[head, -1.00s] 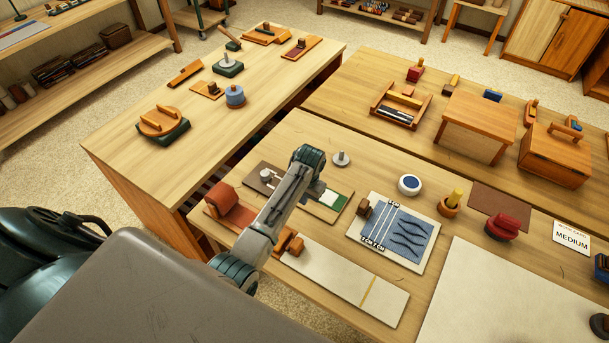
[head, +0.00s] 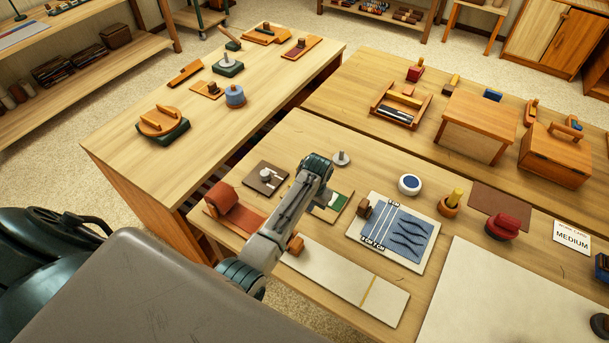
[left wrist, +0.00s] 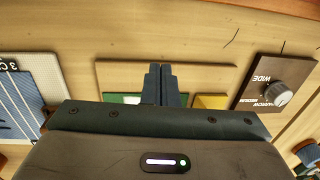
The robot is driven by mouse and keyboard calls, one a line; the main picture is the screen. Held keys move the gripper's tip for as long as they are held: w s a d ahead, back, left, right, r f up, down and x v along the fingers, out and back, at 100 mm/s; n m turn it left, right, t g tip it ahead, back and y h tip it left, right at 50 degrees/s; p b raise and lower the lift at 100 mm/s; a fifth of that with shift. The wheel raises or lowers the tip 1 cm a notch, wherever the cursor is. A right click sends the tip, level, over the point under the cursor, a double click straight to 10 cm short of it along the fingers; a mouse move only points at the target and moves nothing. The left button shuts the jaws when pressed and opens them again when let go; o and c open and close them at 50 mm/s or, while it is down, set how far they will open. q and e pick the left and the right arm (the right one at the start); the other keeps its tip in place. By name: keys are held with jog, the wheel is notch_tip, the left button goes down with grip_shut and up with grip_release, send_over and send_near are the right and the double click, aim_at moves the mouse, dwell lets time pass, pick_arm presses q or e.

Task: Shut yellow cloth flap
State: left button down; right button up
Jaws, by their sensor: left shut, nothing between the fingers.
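The yellow flap (left wrist: 214,101) shows in the left wrist view as a small yellow patch on a wooden board (left wrist: 200,71), just right of my fingers. A green and white patch (left wrist: 122,99) lies on the same board, left of the fingers. My left gripper (left wrist: 159,72) is shut and empty, its fingertips over the board between the two patches. I cannot tell whether it touches the board. The wrist housing hides the flap's lower part, so its fold is unclear. In the head view my arm hides the fingers and the yellow patch; the board's green part (head: 341,201) shows beside it.
A brown dial plate (left wrist: 273,91) lies right of the board in the left wrist view. A blue cloth board (head: 398,234) with a wooden block lies to the right in the head view. A long pale strip (head: 345,280) lies in front.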

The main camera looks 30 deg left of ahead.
pick_arm(q)
jog(key=shift+d+f, duration=0.15)
jog(key=shift+f, duration=0.05)
jog(key=d+r, duration=0.3)
jog(key=d, duration=0.1)
jog(key=shift+s+d+r, duration=0.2)
jog(key=shift+d+r, duration=0.15)
jog(key=shift+d, duration=0.05)
dwell(0.4)
jog(key=shift+s+a, duration=0.1)
